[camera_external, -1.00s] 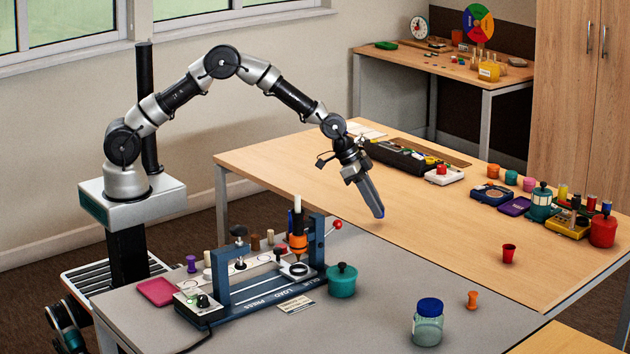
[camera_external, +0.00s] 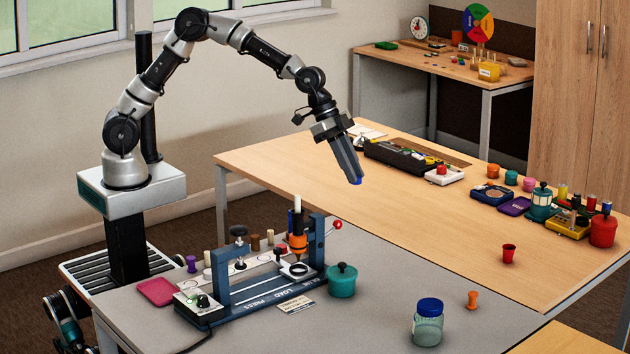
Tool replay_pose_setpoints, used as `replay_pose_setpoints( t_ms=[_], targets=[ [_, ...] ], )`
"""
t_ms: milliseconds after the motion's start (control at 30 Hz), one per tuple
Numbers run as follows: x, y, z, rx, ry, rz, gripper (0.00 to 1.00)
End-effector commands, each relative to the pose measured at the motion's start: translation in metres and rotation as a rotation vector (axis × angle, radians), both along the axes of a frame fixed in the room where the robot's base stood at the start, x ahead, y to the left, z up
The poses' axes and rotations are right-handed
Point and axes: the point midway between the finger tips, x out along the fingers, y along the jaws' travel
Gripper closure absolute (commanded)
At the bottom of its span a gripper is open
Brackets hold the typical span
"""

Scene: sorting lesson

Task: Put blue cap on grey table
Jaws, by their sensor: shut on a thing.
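My gripper (camera_external: 354,177) is shut on a small blue cap (camera_external: 356,182), of which only a bit shows at the fingertips. The fingers hide the rest of it. The gripper points down and hangs in the air, over the wooden table in the picture. The grey table (camera_external: 385,285) is in front, with a wide bare stretch right of the press.
A blue press (camera_external: 262,305) stands on the grey table, with a teal pot (camera_external: 342,281) beside it. Several containers line the wooden table's (camera_external: 290,160) far right.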

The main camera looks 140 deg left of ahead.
Motion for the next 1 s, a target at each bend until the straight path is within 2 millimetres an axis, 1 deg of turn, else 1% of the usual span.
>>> replay_pose_setpoints(
  t_ms=[33, 67, 100, 167, 200, 267, 300, 367, 400, 500, 600, 700, 800, 1000],
  targets=[
    [0.004, -0.027, 0.018, 0.002, 0.001, -0.052, 1.0],
    [0.007, -0.043, 0.025, 0.002, 0.001, -0.084, 1.0],
    [0.01, -0.065, 0.034, 0.001, 0.001, -0.127, 1.0],
    [0.012, -0.098, 0.045, 0.001, 0.002, -0.194, 1.0],
    [0.012, -0.119, 0.051, 0.002, 0.002, -0.237, 1.0],
    [0.013, -0.151, 0.054, 0.002, 0.003, -0.296, 1.0],
    [0.013, -0.172, 0.053, 0.001, 0.004, -0.33, 1.0],
    [0.014, -0.202, 0.048, 0.002, 0.004, -0.371, 1.0],
    [0.014, -0.222, 0.045, 0.003, 0.004, -0.396, 1.0],
    [0.013, -0.267, 0.036, 0.002, 0.004, -0.447, 1.0],
    [0.008, -0.305, 0.029, 0.001, 0.004, -0.49, 1.0],
    [0.002, -0.336, 0.023, 0.002, 0.002, -0.527, 1.0],
    [-0.005, -0.362, 0.017, 0.001, 0.003, -0.558, 1.0],
    [-0.019, -0.405, 0.005, 0.001, 0.002, -0.61, 1.0]
  ],
)
